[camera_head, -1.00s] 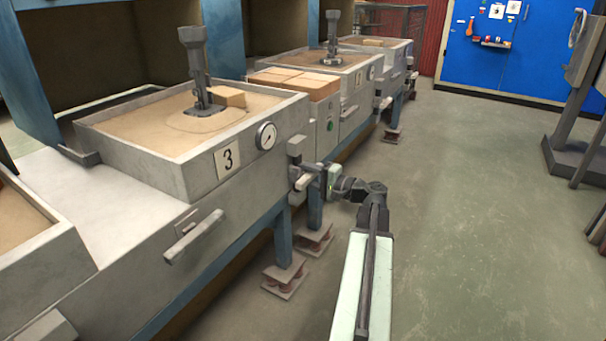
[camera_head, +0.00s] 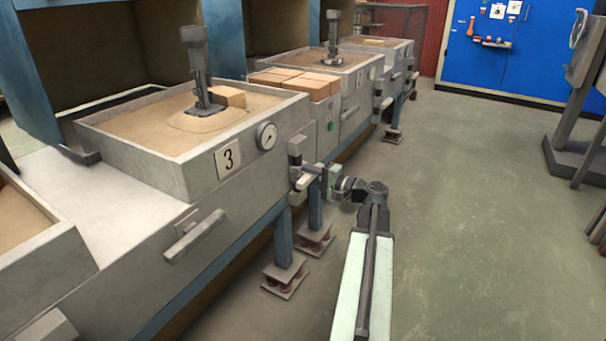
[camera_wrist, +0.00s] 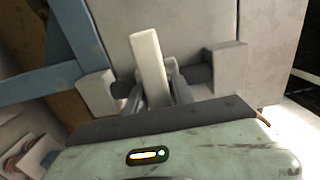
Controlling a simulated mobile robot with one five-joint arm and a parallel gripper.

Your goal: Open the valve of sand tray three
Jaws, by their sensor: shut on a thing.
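Sand tray three (camera_head: 185,172) is a grey metal box filled with sand, with a "3" plate (camera_head: 228,158) and a round gauge (camera_head: 267,136) on its front. Its valve is at the right end of the front, below the gauge. In the wrist view the valve's pale lever (camera_wrist: 149,66) stands across a dark bar (camera_wrist: 201,74) between two grey blocks. My gripper (camera_wrist: 158,90) is shut on this lever, one finger on each side. In the head view my gripper (camera_head: 314,178) is at the valve, and the grip itself is too small to see clearly.
More sand trays (camera_head: 345,62) stand in a row behind, with tan bricks (camera_head: 296,83) between. Blue table legs (camera_head: 284,238) stand on stacked feet close to my arm. A grey machine stand (camera_head: 572,140) is at the right. The floor between is clear.

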